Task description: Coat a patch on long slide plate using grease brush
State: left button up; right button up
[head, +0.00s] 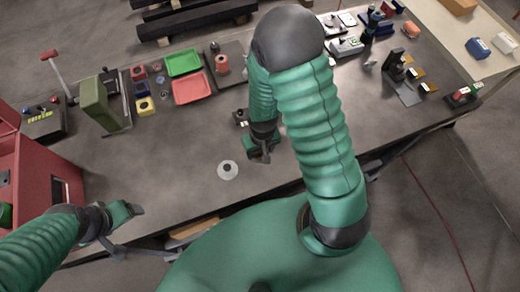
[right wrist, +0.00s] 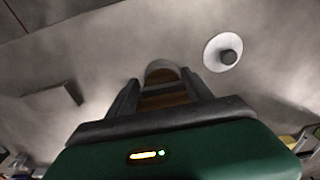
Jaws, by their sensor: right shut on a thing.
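My right gripper (head: 262,157) is low over the front middle of the workbench. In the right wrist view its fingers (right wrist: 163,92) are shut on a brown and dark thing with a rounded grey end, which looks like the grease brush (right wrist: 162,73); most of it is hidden. A white disc with a dark knob (head: 228,170) lies on the bench just left of this gripper and also shows in the right wrist view (right wrist: 223,52). I cannot make out the long slide plate for sure. My left gripper (head: 126,212) is near the bench's front left edge, its jaws unclear.
Green and red trays (head: 192,88), small coloured blocks and a green box (head: 95,103) stand along the back left. A red cabinet (head: 35,180) is at the far left. Dark fixtures (head: 396,65) stand at the right. My right arm hides part of the bench; the front left is clear.

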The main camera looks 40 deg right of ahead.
dwell(0.3)
notch_tip(320, 180, up, 7)
jog(key=p, duration=0.6)
jog(key=shift+f, duration=0.1)
dwell(0.6)
